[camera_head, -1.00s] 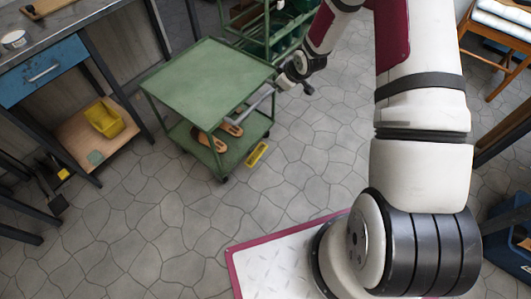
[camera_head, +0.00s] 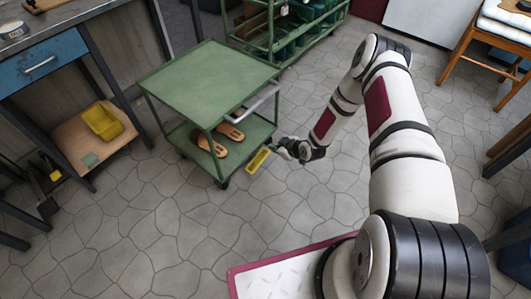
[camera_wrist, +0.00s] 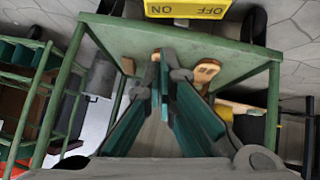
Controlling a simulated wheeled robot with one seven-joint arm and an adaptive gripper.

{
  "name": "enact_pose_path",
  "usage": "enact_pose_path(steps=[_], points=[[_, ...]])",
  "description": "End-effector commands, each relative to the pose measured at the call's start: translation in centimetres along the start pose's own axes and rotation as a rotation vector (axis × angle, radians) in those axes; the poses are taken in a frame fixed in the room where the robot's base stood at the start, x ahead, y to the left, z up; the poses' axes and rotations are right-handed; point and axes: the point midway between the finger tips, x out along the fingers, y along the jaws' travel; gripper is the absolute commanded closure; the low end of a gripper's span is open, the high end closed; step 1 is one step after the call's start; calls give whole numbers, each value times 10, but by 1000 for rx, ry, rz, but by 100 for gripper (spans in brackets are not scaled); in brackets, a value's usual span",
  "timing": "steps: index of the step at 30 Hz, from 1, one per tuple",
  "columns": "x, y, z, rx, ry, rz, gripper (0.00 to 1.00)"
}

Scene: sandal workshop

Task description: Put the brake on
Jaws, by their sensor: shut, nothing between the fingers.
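The green trolley (camera_head: 205,82) stands on the paved floor in the head view, its grey handle on the right side. A yellow brake plate (camera_head: 257,160) sits low at its near right side. In the wrist view, the plate (camera_wrist: 188,9) is at the top edge and reads OFF and ON upside down. My gripper (camera_head: 282,147) is low, just right of the plate; whether it touches cannot be told. In the wrist view, its fingers (camera_wrist: 162,56) meet at the tips, shut and empty. The brake's wheel mechanism is hidden.
Brown sandals (camera_head: 222,138) lie on the trolley's lower shelf. A green rack (camera_head: 290,25) stands behind it. A workbench with a blue drawer (camera_head: 38,65) and a yellow bin (camera_head: 103,121) is at the left. The floor in front is clear.

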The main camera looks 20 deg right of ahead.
Motion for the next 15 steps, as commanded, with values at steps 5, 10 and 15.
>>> enact_pose_path(steps=[5, 10, 15], points=[[0, 0, 0, 0, -1, 0, 100], [8, 0, 0, -1, 0, 0, 100], [34, -1, 2, 0, 0, 0, 100]])
